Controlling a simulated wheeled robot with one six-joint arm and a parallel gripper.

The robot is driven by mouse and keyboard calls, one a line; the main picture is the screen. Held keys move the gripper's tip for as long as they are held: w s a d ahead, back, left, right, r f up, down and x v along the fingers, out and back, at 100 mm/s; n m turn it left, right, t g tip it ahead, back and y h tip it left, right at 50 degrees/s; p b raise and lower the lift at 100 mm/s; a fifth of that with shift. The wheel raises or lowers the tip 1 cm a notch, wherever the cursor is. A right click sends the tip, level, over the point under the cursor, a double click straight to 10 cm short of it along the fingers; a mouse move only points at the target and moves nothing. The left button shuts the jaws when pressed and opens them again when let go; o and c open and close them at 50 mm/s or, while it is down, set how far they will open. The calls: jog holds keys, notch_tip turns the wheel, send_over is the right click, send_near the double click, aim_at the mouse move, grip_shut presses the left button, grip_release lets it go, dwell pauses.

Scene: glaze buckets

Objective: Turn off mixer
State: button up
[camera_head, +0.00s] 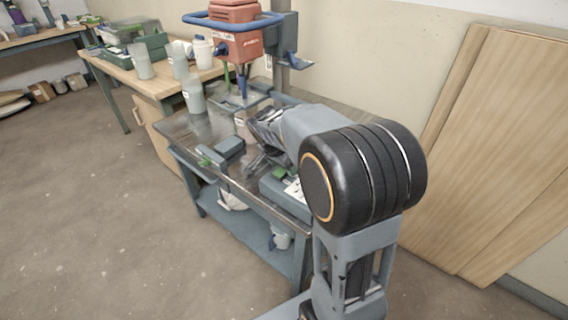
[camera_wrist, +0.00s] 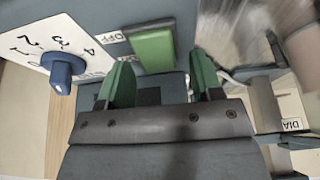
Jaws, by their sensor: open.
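The mixer (camera_head: 238,42) has a red body with a blue ring handle and stands at the back of a metal table. In the wrist view, a blue-grey control box (camera_wrist: 200,20) carries a green switch (camera_wrist: 153,48) beside an upside-down OFF label (camera_wrist: 116,36). A blue dial knob (camera_wrist: 62,72) sits on a white numbered plate. My gripper (camera_wrist: 162,82) has green-padded fingers, open and empty. The fingertips appear just below the switch in the picture, with contact unclear. In the head view, my arm hides much of the gripper.
The metal table (camera_head: 175,127) also bears a blue-grey block (camera_head: 220,152) with a green part. A wooden bench (camera_head: 150,78) with several pale containers stands behind left. Wooden boards (camera_head: 500,150) lean on the right wall.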

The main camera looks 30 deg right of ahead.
jog(key=p+v, duration=0.3)
jog(key=v, duration=1)
jog(key=shift+r, duration=0.4)
jog(key=shift+a, duration=0.15)
jog(key=s+a+r+n+t+y+p, duration=0.1)
jog(key=s+a+r+n+y+p, duration=0.2)
jog(key=s+r+n+p, duration=0.7)
jog(key=s+a+n+p, duration=0.2)
jog(key=s+n+p, duration=0.1)
jog(key=p, duration=0.5)
jog(key=shift+s+t+y, duration=0.4)
jog(key=shift+s, duration=0.15)
jog(key=shift+r, duration=0.15)
